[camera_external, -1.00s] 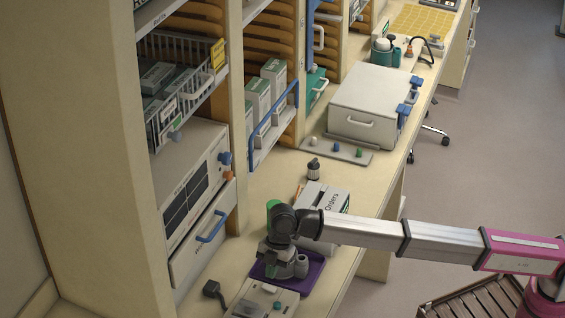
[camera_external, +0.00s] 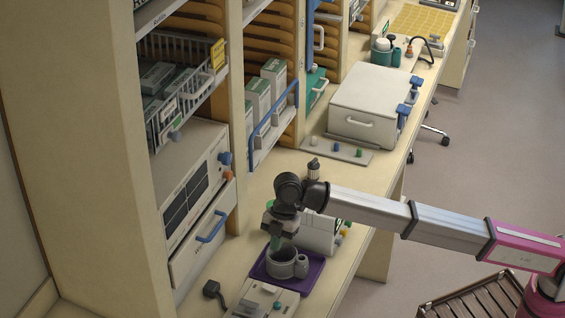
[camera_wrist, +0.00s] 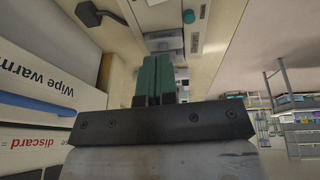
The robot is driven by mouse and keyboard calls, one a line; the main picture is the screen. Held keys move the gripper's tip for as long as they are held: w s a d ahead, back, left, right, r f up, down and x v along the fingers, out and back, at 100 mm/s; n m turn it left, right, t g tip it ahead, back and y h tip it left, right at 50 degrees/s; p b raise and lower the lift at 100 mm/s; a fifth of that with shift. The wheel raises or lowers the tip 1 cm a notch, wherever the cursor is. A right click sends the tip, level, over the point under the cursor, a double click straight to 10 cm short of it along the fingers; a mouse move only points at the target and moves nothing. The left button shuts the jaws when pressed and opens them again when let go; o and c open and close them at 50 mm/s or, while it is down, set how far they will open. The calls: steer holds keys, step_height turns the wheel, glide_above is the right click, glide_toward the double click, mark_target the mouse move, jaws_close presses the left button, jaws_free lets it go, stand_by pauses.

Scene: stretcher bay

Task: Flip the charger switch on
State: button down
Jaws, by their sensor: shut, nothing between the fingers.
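A beige device (camera_external: 262,300), which looks like the charger, lies on the counter at the bottom of the external view. It has a teal button (camera_external: 277,305) and a grey panel. The wrist view shows the device (camera_wrist: 213,35) beyond my fingertips, with the teal button (camera_wrist: 189,16) on it. I cannot clearly tell the switch or its position. My gripper (camera_external: 275,243) is shut and empty, pointing down above the purple tray, behind the device and apart from it. Its teal fingers (camera_wrist: 159,65) are together in the wrist view and hide part of the device.
A purple tray (camera_external: 310,280) holds a grey cup (camera_external: 280,262) and a smaller grey container (camera_external: 301,266), close below my gripper. A drawer front with a blue handle (camera_external: 211,228) is on the left.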

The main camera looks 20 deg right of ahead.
steer(key=shift+w+a+r, duration=0.15)
steer(key=shift+a+r, duration=0.05)
steer(key=shift+r, duration=0.15)
glide_toward(264, 286)
steer(key=x, duration=0.5)
steer(key=shift+s+a+f, duration=0.1)
steer(key=shift+s+f, duration=0.05)
steer(key=shift+s, duration=0.15)
steer(key=shift+w+a+f, duration=0.1)
steer(key=shift+f, duration=0.65)
